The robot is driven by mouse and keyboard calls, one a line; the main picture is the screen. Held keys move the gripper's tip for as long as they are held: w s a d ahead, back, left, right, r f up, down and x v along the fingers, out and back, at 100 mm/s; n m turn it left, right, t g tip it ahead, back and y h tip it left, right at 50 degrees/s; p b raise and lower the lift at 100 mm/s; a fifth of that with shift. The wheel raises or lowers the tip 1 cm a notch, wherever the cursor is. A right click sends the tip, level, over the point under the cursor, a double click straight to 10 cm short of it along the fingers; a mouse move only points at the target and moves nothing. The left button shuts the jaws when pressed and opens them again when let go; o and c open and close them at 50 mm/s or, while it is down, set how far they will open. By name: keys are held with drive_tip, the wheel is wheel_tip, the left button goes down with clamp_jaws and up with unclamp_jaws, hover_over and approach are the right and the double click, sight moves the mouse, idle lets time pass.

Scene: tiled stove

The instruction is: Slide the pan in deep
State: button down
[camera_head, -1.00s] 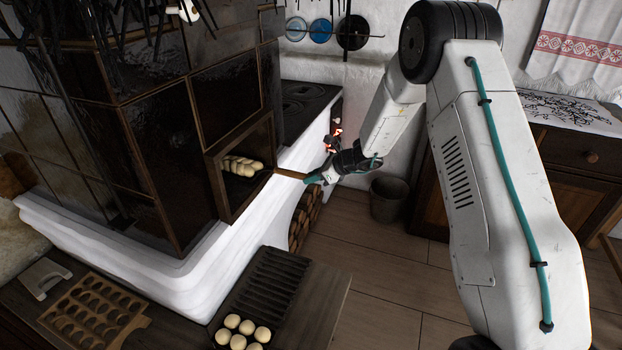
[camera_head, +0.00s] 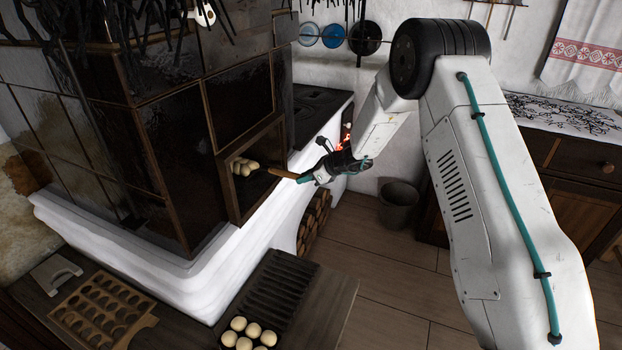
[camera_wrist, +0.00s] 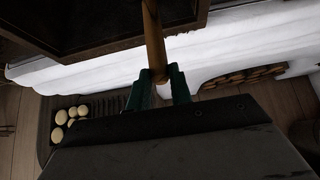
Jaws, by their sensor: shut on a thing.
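The pan's wooden handle (camera_head: 283,173) sticks out of the oven opening (camera_head: 236,207) in the tiled stove. Several pale buns (camera_head: 244,167) sit inside the opening, at the inner end of the handle. The dark pan under them is hard to tell from the dark oven. My gripper (camera_head: 304,179) is shut on the handle, outside the opening and to its right. In the wrist view, the green fingers of my gripper (camera_wrist: 160,86) clasp the handle (camera_wrist: 153,40), which runs up toward the dark opening.
The white stove ledge (camera_head: 165,265) runs below the opening. A ribbed dark tray (camera_head: 275,290) with several pale balls lies on the bench in front. A wooden board with hollows (camera_head: 102,310) lies to its left. A bucket (camera_head: 398,205) stands on the floor behind my arm.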

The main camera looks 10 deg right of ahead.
drive_tip(key=shift+w+a, duration=0.5)
drive_tip(key=shift+a, duration=0.2)
drive_tip(key=shift+w+a, duration=0.5)
drive_tip(key=shift+a, duration=0.15)
drive_tip(key=c, duration=1.2)
unclamp_jaws()
drive_tip(key=shift+v, duration=3.85)
